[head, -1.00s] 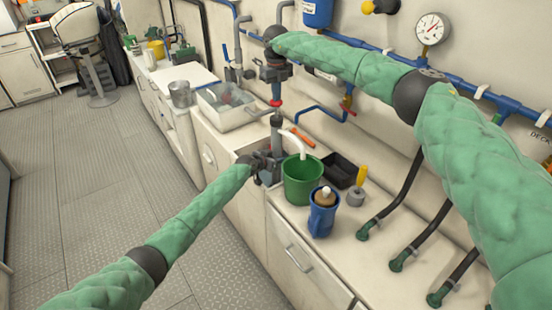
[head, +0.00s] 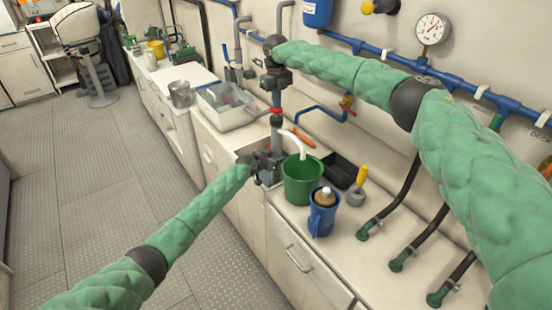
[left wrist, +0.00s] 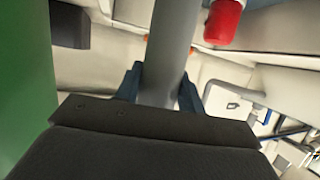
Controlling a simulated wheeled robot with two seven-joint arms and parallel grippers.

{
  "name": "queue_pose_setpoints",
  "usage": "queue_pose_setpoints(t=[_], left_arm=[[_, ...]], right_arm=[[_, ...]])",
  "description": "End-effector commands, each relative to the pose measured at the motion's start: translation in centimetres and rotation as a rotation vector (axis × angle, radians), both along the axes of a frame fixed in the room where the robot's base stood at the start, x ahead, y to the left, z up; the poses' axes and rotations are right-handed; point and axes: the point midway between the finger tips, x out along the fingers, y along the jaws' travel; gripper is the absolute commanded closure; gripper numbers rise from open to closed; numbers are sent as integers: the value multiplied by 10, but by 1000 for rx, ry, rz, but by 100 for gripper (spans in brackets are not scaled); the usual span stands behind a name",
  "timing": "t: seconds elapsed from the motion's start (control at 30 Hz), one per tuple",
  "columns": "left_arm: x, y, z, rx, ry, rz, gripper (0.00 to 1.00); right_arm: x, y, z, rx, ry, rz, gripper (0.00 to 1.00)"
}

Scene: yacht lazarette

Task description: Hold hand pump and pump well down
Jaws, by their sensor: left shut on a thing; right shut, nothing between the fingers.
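The hand pump (head: 277,137) stands upright at the counter's front edge, a grey cylinder with a red part (head: 276,110) at its top. A pale spout hose (head: 297,141) runs from it into a green bucket (head: 302,184). My left gripper (head: 266,165) is shut on the lower pump body. In the left wrist view the grey tube (left wrist: 172,50) passes between its fingers, and a red cylinder (left wrist: 224,20) shows beyond. My right gripper (head: 277,98) is shut and empty, pointing down right above the red part. Whether it touches is too small to tell.
A blue jug (head: 322,212) stands in front of the bucket. A clear bin (head: 225,106) is behind left. Blue pipes with a gauge (head: 432,29) run along the wall.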

Motion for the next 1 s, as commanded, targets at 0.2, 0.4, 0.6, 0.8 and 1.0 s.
queue_pose_setpoints(t=[0.2, 0.4, 0.6, 0.8, 1.0], left_arm=[[0, 0, 1, -1, -2, 0, 93], [0, 0, 1, -1, -2, 0, 93], [0, -1, 1, -1, -2, 0, 93], [0, -1, 1, -1, -2, 0, 93], [0, 0, 1, -1, -2, 0, 93]], right_arm=[[0, 0, -9, -1, 2, 0, 100], [0, 0, -16, -1, 2, 0, 100], [0, 0, -16, -1, 1, 0, 100], [0, 0, -9, -1, 2, 0, 100], [0, 0, -1, -1, 1, 0, 100]])
